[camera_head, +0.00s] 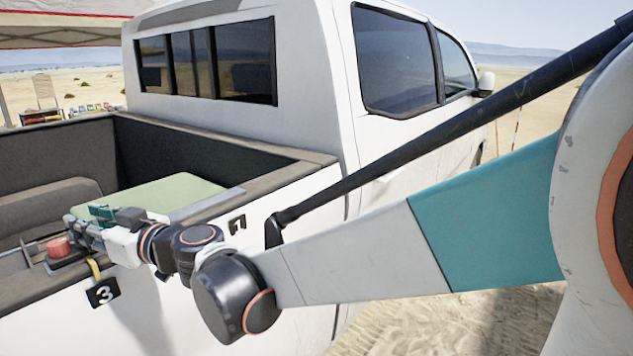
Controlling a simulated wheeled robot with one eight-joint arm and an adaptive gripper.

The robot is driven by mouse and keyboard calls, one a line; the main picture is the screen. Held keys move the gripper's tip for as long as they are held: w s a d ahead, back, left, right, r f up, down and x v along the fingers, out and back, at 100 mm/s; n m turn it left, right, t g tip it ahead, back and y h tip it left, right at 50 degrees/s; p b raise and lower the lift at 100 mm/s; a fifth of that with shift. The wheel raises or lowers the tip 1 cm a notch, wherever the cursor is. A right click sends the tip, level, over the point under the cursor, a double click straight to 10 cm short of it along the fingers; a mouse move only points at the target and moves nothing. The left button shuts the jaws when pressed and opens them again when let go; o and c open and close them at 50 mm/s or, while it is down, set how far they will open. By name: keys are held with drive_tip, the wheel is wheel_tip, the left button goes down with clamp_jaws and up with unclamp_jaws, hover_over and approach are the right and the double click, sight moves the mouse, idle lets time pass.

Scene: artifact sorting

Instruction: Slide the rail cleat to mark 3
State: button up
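A red knob on a dark base, which looks like the rail cleat (58,248), sits on the top of the truck bed's near side wall at the left. A black tag with a white 3 (103,292) is on the white side panel just below and right of it. My gripper (82,224) is above the bed wall, right beside the red knob and slightly above and right of it. The fingers are small and overlap here, so I cannot tell whether they are open or touching the knob. A short yellow strip (95,268) shows below the gripper.
A white pickup truck (310,120) fills the middle, its cab behind the bed. A pale green flat panel (180,192) lies at the bed edge behind my gripper. A second black tag (236,224) is partly visible farther right. Sandy ground lies at lower right.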

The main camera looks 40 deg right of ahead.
drive_tip(key=v, duration=1.2)
drive_tip(key=shift+a, duration=0.1)
drive_tip(key=s+d+f+m+g+h+b, duration=0.15)
drive_tip(key=s+f+b, duration=0.3)
drive_tip(key=f, duration=0.45)
drive_tip(key=s+d+f+m+g+h+b, duration=0.1)
drive_tip(key=s+d+f+g+h+b, duration=0.3)
drive_tip(key=f, duration=0.6)
drive_tip(key=s+d+f+m+g+h+b, duration=0.1)
drive_tip(key=s+f+b, duration=0.2)
drive_tip(key=f+b, duration=0.45)
drive_tip(key=s+d+f+m+g+h+b, duration=0.1)
drive_tip(key=s+d+f+m+h+b, duration=0.2)
drive_tip(key=d+f, duration=0.6)
drive_tip(key=shift+s+d+f+m+h, duration=0.3)
drive_tip(key=shift+s+f+h, duration=0.25)
drive_tip(key=shift+s, duration=0.55)
drive_tip(key=shift+o, duration=0.3)
drive_tip(key=shift+a, duration=0.1)
